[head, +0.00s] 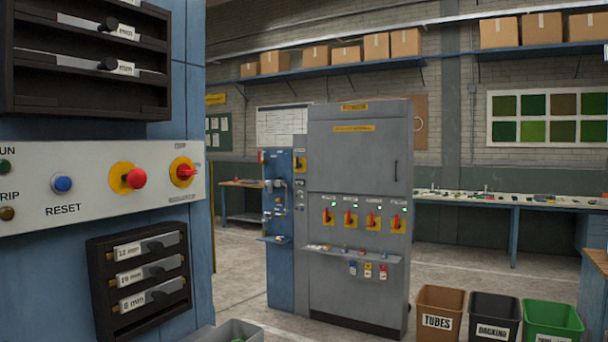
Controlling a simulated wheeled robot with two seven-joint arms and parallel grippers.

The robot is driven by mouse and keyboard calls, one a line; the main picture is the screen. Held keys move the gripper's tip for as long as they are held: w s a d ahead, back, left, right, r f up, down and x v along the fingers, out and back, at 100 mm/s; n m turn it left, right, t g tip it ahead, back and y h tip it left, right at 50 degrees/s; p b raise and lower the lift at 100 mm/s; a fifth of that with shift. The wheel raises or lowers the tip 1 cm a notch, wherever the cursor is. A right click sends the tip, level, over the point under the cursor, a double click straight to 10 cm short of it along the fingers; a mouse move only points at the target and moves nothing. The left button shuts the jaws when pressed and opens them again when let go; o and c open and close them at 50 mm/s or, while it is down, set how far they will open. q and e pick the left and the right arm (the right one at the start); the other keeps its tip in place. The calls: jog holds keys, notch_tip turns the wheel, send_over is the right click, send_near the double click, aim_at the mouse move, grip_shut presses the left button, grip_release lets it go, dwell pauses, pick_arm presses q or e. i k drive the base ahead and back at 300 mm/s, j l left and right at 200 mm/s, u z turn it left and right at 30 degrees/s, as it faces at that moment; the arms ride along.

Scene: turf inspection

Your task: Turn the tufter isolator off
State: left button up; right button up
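A grey cabinet (354,160) stands in the middle of the room. It carries a row of red-handled rotary switches on yellow plates: a leftmost one (328,217), a second (350,219), a third (373,220) and a rightmost one (397,223). Their red handles look upright, with small green lights above. The labels are too small to read, so I cannot tell which is the tufter's. Another red and yellow rotary switch (182,172) is on the near left panel, its handle roughly sideways and its label unclear. Neither gripper is in view.
The near blue machine (192,80) fills the left side, with a red push button (136,179) and a blue reset button (62,183). A cabinet shelf (350,253) holds small items and hanging tags. Bins, including a brown one (440,308), stand right. Floor between is clear.

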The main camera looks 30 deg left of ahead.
aim_at(184, 172)
jog(key=i+u, duration=0.15)
jog(key=i, duration=0.3)
jog(key=i+l+u, duration=0.2)
jog(key=i, duration=0.25)
jog(key=i+l+u, duration=0.15)
jog(key=i, duration=0.3)
jog(key=i+l+u, duration=0.25)
jog(key=u, duration=0.25)
jog(key=i+l+u, duration=0.65)
jog(key=l+u, duration=0.3)
jog(key=i+l+u, duration=0.15)
jog(key=l+u, duration=0.3)
